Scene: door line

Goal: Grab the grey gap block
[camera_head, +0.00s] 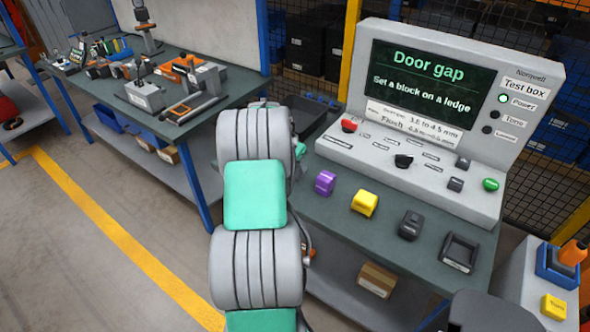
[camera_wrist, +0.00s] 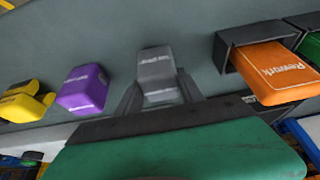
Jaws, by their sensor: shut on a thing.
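The grey gap block (camera_wrist: 157,70) is in the middle of the wrist view, with faint lettering on its top. My gripper (camera_wrist: 160,92) has one dark finger on each side of the block and is shut on it. The block appears to be at the bench top; I cannot tell whether it is clear of the surface. In the head view my own arm hides the gripper and the grey block.
A purple block (camera_head: 325,182), a yellow block (camera_head: 364,204), a dark block (camera_head: 411,225) and an empty black holder (camera_head: 460,252) line the bench front. The test box (camera_head: 440,120) stands behind. An orange "Rework" block (camera_wrist: 275,70) sits in a dark holder right of the grey block.

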